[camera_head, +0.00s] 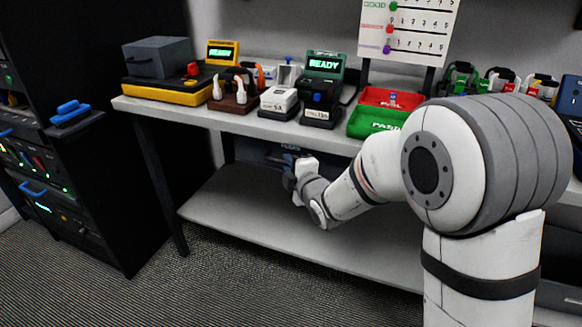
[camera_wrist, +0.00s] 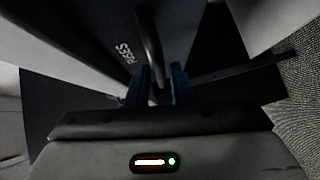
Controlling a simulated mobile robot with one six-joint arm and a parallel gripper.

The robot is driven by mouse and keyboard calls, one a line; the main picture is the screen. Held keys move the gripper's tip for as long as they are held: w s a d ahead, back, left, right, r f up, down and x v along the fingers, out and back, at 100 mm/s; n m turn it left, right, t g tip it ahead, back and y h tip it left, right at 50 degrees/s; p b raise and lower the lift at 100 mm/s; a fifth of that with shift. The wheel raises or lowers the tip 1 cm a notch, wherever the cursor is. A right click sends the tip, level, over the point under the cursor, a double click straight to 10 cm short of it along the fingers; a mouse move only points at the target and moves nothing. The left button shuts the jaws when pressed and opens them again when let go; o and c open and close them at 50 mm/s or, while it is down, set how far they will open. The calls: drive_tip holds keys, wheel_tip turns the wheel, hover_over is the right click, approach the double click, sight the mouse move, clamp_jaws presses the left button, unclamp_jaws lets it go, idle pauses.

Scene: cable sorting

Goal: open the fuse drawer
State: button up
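The fuse drawer (camera_head: 262,153) is a dark blue-grey box under the tabletop, partly hidden by my arm in the head view. In the wrist view its front (camera_wrist: 95,40) carries lettering that reads like FUSES. A dark bar handle (camera_wrist: 150,40) stands out from that front. My gripper (camera_wrist: 161,88) has its two blue fingers on either side of the handle, close against it, and looks shut on it. My gripper (camera_head: 291,170) is small and mostly hidden by my wrist in the head view. How far the drawer stands out is hard to tell.
The tabletop (camera_head: 240,122) above holds several devices, a red bin (camera_head: 378,97) and a green bin (camera_head: 372,122). A lower shelf (camera_head: 225,205) lies beneath my gripper and looks bare. A black rack (camera_head: 100,170) with blue handles stands at the left.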

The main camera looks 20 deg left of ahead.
drive_tip(key=shift+x, duration=0.85)
drive_tip(key=shift+c, duration=0.6)
clamp_jaws()
